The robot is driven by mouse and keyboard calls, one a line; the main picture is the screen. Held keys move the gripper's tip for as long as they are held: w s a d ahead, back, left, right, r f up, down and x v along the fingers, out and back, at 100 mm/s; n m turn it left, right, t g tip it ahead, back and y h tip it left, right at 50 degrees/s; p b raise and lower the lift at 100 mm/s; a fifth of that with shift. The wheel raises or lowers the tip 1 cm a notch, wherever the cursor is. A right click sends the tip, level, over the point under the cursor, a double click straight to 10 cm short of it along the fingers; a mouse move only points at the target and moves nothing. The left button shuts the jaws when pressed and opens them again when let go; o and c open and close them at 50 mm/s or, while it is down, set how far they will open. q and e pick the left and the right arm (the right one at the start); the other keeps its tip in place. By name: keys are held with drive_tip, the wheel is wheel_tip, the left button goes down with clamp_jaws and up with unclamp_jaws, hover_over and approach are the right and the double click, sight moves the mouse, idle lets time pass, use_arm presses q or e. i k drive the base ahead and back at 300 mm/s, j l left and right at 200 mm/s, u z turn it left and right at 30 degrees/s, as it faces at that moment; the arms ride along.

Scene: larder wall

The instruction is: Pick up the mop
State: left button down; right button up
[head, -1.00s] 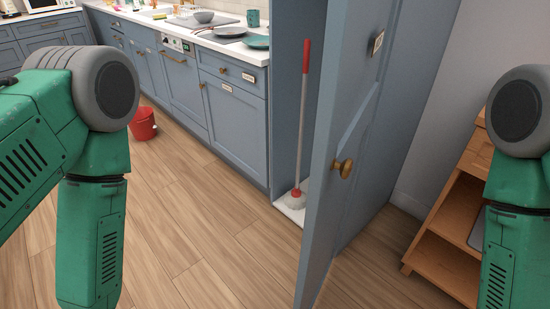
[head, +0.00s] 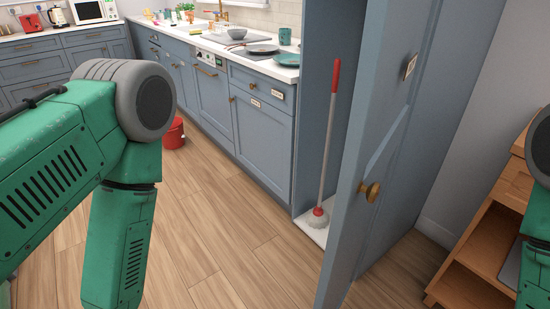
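The mop (head: 327,150) stands upright inside a tall, narrow blue-grey cupboard. It has a red grip at the top, a grey pole, and a red collar above a pale mop head that rests on the white cupboard floor (head: 312,232). The cupboard door (head: 378,150) stands open to the right of the mop and has a brass knob. My green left arm fills the left side and part of my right arm shows at the right edge. Both grippers are outside the picture.
A red bucket (head: 174,133) stands on the wooden floor by the blue counter (head: 262,128). A wooden shelf unit (head: 490,235) stands right of the door. Dishes, including a teal plate (head: 286,59), sit on the counter. The floor before the cupboard is clear.

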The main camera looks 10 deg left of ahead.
sight(316, 218)
drive_tip(key=k+j+u, duration=0.1)
drive_tip(key=k+u, duration=0.15)
drive_tip(key=k, duration=0.4)
drive_tip(key=i+j+u, duration=0.1)
drive_tip(key=u, duration=0.4)
drive_tip(key=i+j+u, duration=0.15)
drive_tip(key=u, duration=0.3)
drive_tip(key=i+j+u, duration=0.1)
drive_tip(key=u, duration=0.4)
drive_tip(key=i+z, duration=0.1)
drive_tip(key=i, duration=0.4)
drive_tip(key=i+j+z, duration=0.15)
drive_tip(key=i, duration=0.35)
drive_tip(key=i+z, duration=0.1)
drive_tip(key=i, duration=0.4)
drive_tip(key=i+j+z, duration=0.1)
drive_tip(key=i+j, duration=0.15)
drive_tip(key=i, duration=0.25)
drive_tip(key=i+j, duration=0.1)
drive_tip(key=i, duration=1.5)
drive_tip(key=z, duration=1.85)
